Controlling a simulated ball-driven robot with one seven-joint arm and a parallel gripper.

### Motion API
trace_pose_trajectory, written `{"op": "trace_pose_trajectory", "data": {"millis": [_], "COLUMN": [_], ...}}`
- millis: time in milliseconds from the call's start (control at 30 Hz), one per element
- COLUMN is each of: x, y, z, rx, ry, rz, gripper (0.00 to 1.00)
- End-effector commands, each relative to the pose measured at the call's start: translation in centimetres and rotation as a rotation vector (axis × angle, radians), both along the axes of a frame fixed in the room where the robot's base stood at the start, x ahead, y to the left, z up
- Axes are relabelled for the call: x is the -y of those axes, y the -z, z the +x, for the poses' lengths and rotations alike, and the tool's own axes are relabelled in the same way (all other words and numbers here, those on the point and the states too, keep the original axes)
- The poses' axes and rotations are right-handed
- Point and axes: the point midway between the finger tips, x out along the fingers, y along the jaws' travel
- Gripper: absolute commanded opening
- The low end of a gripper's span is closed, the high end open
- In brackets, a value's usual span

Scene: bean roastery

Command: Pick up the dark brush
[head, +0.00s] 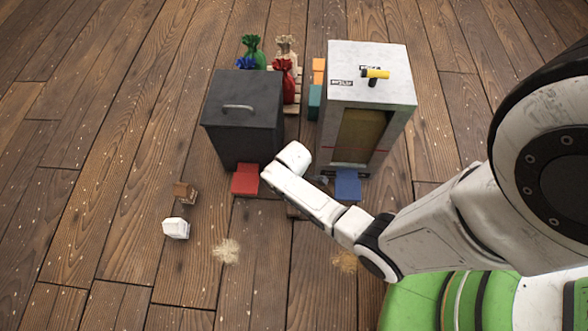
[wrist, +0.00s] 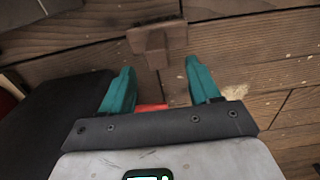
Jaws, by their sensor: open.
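The dark brush (head: 184,191) is a small brown thing on the plank floor, left of the dark bin in the head view. In the wrist view the brush (wrist: 156,42) shows a wide bar at the far end and a handle pointing toward me. My gripper (wrist: 160,72) has two teal fingers spread wide with nothing held between them. The handle's near end appears between the fingertips in that picture, but I cannot tell the height gap. In the head view my fingers are hidden behind my white arm.
A dark lidded bin (head: 240,125) with a red pedal (head: 245,179) stands at the back. Right of it is a grey cabinet (head: 400,105) with a yellow-handled tool (head: 376,74) on top. A white object (head: 176,228) and chaff (head: 226,251) lie nearby. The left floor is clear.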

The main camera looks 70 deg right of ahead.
Motion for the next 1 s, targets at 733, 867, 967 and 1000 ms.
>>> {"op": "trace_pose_trajectory", "data": {"millis": [733,867,967,1000], "x": [0.4,0.4,0.4,0.4], "y": [7.1,7.1,7.0,7.0], "z": [0.1,0.1,0.1,0.1], "rx": [0.0,0.001,0.001,0.001], "ry": [0.001,0.001,0.001,0.001], "rz": [0.0,-0.001,-0.001,-0.001], "gripper": [0.62,0.62,0.62,0.61]}}
